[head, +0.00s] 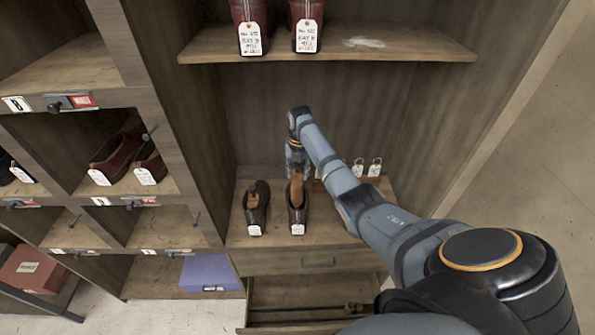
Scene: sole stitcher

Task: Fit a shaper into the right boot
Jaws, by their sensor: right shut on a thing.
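Two dark boots stand side by side on the middle shelf, toes toward me, with white tags at the front: the left boot (257,210) and the right boot (299,217). My right gripper (296,172) reaches down over the right boot. It is shut on a tan-brown shaper (297,192), which shows at the opening of the right boot. How deep the shaper sits in the boot is hard to tell. The left boot's opening looks dark. My left gripper is not in view.
White tags (375,167) show behind my right arm on the same shelf. The upper shelf (400,47) overhangs with two red boots (307,15). Cubbies at left hold dark red shoes (120,150). A purple box (211,272) stands low; a drawer (300,262) is below the boots.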

